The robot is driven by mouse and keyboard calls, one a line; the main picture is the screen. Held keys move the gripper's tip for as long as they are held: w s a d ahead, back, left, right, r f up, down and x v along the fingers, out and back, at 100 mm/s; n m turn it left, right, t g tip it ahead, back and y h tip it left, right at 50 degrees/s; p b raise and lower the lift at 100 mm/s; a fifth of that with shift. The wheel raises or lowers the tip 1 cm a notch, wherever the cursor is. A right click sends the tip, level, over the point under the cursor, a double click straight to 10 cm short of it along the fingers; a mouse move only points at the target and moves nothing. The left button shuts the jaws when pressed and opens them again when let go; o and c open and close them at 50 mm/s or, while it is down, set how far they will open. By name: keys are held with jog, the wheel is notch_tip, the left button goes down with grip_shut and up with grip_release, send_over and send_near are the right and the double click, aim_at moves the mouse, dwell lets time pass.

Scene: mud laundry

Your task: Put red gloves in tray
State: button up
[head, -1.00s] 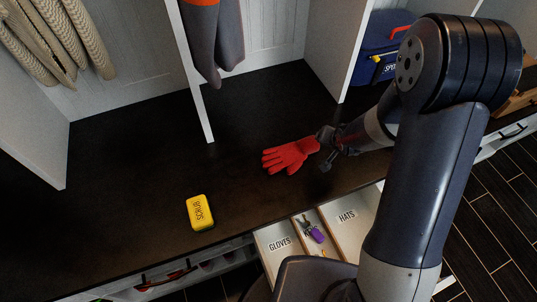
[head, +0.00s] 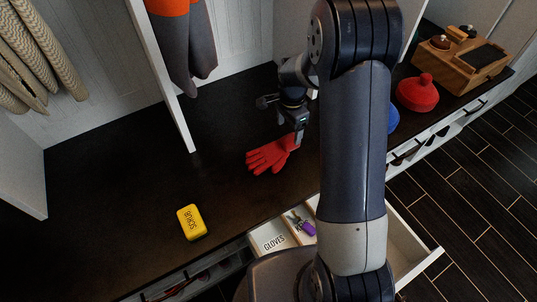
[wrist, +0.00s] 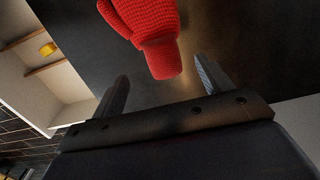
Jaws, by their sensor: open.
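A red knitted glove (head: 268,156) lies flat on the dark bench top, fingers pointing left. In the wrist view the red glove (wrist: 158,38) shows its cuff toward me. My gripper (head: 283,116) is at the cuff end of the glove. Its jaws are open (wrist: 163,76), with the cuff end between or just beyond the fingertips; I cannot tell its height over the bench. The open drawer tray has a compartment labelled GLOVES (head: 263,237), below the bench's front edge. My arm hides part of this tray.
A yellow SCRUB block (head: 191,222) lies on the bench to the left. Keys with a purple tag (head: 305,228) lie in the compartment beside GLOVES. A vertical divider (head: 160,75) stands behind. A red rounded object (head: 417,93) and wooden caddy (head: 465,55) are at right.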

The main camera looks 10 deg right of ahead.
aim_at(287, 139)
jog(key=f+b, duration=0.2)
jog(key=f, duration=0.6)
jog(key=shift+a+f, duration=0.15)
jog(key=shift+a, duration=0.05)
jog(key=c, duration=1.2)
